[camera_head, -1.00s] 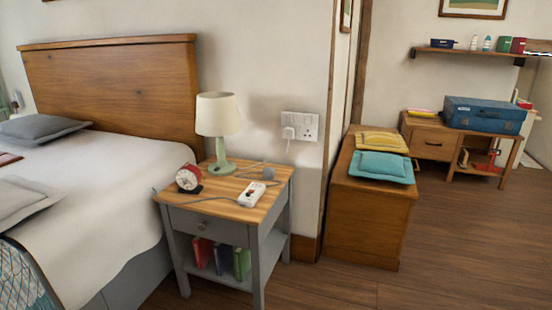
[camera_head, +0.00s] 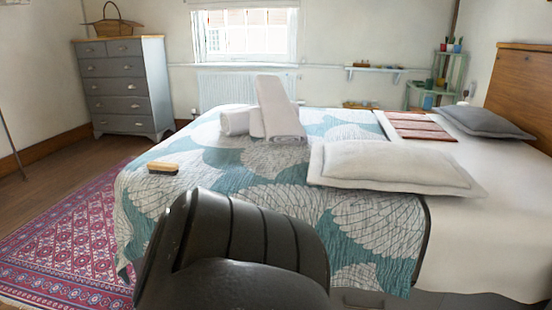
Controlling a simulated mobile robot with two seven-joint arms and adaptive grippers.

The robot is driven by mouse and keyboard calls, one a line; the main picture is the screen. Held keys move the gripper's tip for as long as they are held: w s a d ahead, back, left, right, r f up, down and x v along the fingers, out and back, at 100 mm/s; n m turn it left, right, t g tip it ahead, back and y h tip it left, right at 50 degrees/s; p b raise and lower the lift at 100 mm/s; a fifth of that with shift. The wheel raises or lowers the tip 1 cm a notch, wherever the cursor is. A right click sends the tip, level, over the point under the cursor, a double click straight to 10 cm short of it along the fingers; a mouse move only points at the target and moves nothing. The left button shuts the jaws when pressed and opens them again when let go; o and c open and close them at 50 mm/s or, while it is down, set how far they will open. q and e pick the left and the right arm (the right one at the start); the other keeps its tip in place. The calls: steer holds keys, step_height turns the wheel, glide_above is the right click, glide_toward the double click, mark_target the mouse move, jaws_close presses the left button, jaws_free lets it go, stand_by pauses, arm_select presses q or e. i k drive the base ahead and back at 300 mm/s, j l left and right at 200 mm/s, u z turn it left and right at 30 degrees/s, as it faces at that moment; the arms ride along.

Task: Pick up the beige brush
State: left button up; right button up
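A small brush (camera_head: 163,167) with a tan-brown back and a dark lower part lies on the near left corner of the bed, on the teal and white patterned quilt (camera_head: 180,205). It looks like the beige brush, though its bristles are too small to make out. A dark part of my own arm fills the bottom middle of the view, in front of the bed and apart from the brush. Neither gripper's fingers are in view.
Rolled and folded white towels (camera_head: 270,115) and a pale cushion (camera_head: 390,165) lie on the bed. A grey chest of drawers (camera_head: 125,85) with a wicker basket (camera_head: 113,27) stands at the back left. A red patterned rug (camera_head: 70,245) covers the floor left of the bed.

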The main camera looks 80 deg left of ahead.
mark_target(158, 167)
steer(key=u, duration=3.3)
